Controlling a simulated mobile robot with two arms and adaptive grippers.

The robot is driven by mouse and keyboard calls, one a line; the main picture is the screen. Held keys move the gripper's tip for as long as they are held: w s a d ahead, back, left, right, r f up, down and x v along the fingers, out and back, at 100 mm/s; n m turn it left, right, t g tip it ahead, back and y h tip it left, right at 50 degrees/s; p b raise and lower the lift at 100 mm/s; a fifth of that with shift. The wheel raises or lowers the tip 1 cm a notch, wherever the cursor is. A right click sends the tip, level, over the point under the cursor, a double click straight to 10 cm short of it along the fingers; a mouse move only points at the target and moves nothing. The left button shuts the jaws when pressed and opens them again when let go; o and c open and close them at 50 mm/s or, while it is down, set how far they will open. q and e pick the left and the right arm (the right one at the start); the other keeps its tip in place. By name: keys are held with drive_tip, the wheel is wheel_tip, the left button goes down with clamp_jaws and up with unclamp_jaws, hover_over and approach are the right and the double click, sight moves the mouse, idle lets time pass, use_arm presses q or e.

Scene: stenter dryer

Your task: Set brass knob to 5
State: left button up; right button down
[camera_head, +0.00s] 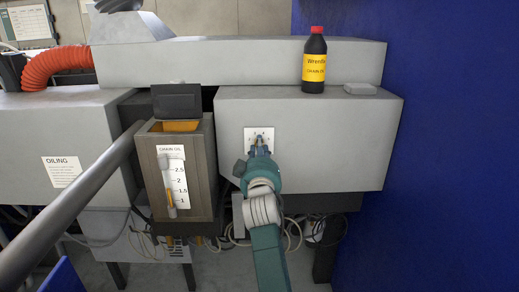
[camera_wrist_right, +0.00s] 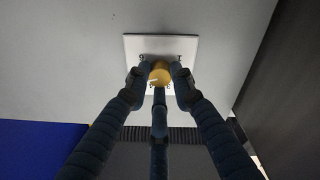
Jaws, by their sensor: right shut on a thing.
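The brass knob (camera_wrist_right: 160,73) sits on a pale square dial plate (camera_wrist_right: 134,48) in the right wrist view. My right gripper (camera_wrist_right: 160,80) is shut on the knob, with fingers at its left, right and lower sides. A small light mark shows on the knob's face. The fingers hide part of the plate's markings, and I cannot read the setting. In the head view the plate (camera_head: 250,133) is on the front of a grey box, and my right gripper (camera_head: 259,148) reaches it from below and covers the knob. My left gripper is not in view.
Left of the plate stands an oil tank (camera_head: 150,165) with a level scale and an open lid (camera_head: 176,101). A black bottle with a yellow label (camera_head: 314,65) stands on the ledge above. A grey rail (camera_head: 70,212) crosses the lower left. A blue wall (camera_head: 450,150) is at right.

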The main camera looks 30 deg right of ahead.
drive_tip(key=shift+f, duration=0.1)
drive_tip(key=c, duration=1.5)
unclamp_jaws()
wheel_tip(320, 180, up, 10)
drive_tip(key=shift+r, duration=0.1)
